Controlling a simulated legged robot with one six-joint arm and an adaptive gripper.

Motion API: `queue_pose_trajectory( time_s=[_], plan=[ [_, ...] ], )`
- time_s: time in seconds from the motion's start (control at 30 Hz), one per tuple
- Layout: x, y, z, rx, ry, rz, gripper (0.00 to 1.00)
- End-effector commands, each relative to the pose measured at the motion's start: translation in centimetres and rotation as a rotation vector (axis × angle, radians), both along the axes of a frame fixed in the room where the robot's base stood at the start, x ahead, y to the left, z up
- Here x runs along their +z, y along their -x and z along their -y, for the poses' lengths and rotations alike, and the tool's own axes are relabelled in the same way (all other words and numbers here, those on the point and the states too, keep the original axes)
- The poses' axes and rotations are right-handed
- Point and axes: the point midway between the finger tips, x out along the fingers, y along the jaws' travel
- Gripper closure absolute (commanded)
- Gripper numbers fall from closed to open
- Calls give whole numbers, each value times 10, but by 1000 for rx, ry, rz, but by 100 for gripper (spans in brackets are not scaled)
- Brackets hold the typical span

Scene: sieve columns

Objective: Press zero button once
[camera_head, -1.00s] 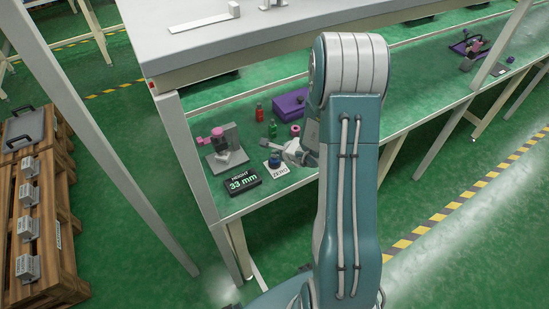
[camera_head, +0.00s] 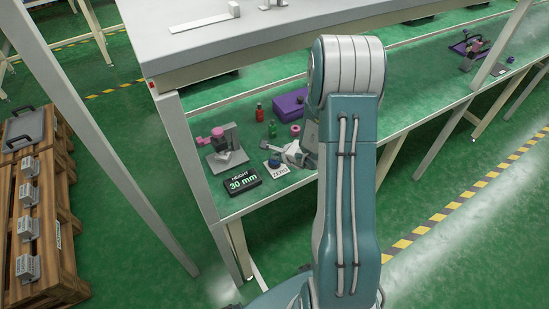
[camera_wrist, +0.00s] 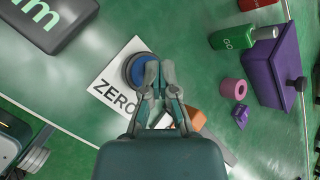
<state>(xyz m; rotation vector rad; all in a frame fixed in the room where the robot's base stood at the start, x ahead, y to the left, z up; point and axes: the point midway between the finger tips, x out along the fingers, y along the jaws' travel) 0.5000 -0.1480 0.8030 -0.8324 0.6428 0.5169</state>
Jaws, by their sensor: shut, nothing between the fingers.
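The zero button is a round blue cap (camera_wrist: 136,70) on a dark base, beside a white card reading "ZERO" (camera_wrist: 105,92). In the head view the button (camera_head: 274,162) stands near the front edge of the green bench. My gripper (camera_wrist: 157,68) is shut and empty, pointing at the button. In the wrist view its fingertips overlap the button's right edge; I cannot tell whether they touch it. In the head view my gripper (camera_head: 290,158) is just right of the button. The height display (camera_head: 243,183) reads 30 mm; part of it (camera_wrist: 42,22) shows in the wrist view.
A gauge stand with a pink knob (camera_head: 222,150) is left of the button. A purple box (camera_head: 289,103), green bottle (camera_head: 272,129), red bottle (camera_head: 259,113) and pink ring (camera_wrist: 233,88) stand behind. An orange block (camera_wrist: 194,117) lies near my fingers.

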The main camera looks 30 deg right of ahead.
Motion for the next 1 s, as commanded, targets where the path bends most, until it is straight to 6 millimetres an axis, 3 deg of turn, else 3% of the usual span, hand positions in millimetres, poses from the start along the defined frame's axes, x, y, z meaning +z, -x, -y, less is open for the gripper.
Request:
queue_pose_trajectory(
  time_s=[1.0],
  plan=[
    [21, 0, 0, 1, 1, 0, 100]
  ],
)
